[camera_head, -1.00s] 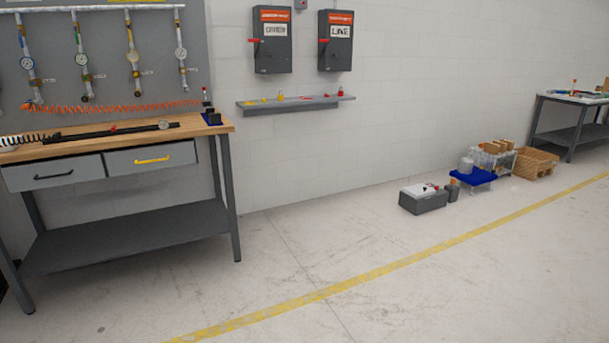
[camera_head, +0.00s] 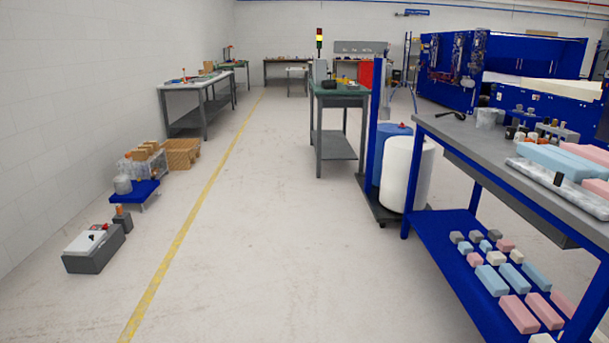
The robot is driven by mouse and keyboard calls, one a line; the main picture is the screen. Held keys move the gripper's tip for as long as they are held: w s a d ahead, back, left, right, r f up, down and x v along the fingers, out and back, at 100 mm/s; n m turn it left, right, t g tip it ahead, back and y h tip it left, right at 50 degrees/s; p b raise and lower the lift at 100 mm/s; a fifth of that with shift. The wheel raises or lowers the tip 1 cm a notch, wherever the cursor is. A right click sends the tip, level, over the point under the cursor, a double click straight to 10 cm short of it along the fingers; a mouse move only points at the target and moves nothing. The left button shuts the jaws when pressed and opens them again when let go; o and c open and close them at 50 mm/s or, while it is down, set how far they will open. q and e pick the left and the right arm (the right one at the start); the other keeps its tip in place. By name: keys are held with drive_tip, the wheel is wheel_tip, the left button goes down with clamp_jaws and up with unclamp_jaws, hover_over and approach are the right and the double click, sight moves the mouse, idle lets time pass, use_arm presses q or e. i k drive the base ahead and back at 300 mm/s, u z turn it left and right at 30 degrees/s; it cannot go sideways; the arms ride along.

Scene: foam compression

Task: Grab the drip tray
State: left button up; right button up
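I cannot pick out a drip tray for certain in the head view. A low blue stand or tray (camera_head: 139,192) sits on the floor at the left, with a clear jug (camera_head: 123,184) on or beside it; it is too small to tell what it is. Neither of my grippers is in view.
A grey box (camera_head: 94,250) lies on the floor at the left, with a wooden crate (camera_head: 182,154) farther back. A blue-framed bench (camera_head: 470,150) with foam blocks stands at the right, near a white drum (camera_head: 407,175). The floor between, along the yellow line (camera_head: 186,222), is clear.

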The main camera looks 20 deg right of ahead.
sight(592, 203)
drive_tip(key=z, duration=1.3)
drive_tip(key=i, duration=1.85)
drive_tip(key=z, duration=0.6)
